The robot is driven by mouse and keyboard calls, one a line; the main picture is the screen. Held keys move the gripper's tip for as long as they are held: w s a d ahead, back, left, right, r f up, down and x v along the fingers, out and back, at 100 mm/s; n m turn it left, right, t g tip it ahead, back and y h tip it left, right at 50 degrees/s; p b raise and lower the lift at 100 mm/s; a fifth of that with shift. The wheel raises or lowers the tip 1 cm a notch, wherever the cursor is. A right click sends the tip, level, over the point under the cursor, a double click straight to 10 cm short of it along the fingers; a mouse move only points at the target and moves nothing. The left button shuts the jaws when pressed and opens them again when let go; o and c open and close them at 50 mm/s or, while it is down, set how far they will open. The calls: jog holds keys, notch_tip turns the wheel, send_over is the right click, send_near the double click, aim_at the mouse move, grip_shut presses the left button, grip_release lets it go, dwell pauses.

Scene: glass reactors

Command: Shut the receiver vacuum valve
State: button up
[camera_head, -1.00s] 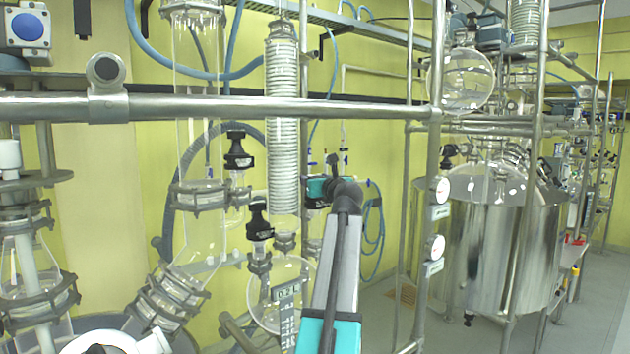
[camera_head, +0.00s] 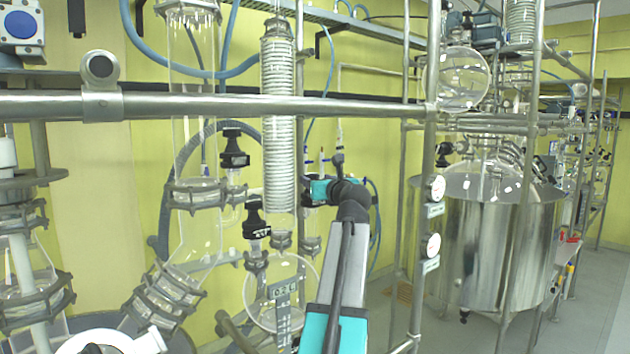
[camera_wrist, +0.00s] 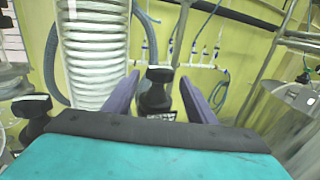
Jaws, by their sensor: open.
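In the wrist view a valve with a black knob (camera_wrist: 157,88) stands upright between the two purple fingers of my gripper (camera_wrist: 160,80). The fingers are apart, one on each side of it; I cannot tell if they touch it. In the head view this valve is not clearly seen, and my teal gripper body (camera_head: 320,190) is right of the coiled glass condenser (camera_head: 279,125). A second black-knobbed valve (camera_wrist: 32,112) is at the left of the wrist view. No readable label shows which one is the receiver vacuum valve.
Two black-knobbed valves, an upper one (camera_head: 234,148) and a lower one (camera_head: 255,220), stand left of the condenser. A round glass flask (camera_head: 262,310) hangs below. A horizontal steel rail (camera_head: 200,105) crosses in front. A steel reactor (camera_head: 490,240) stands right.

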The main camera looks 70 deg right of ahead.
jog(key=shift+v, duration=1.15)
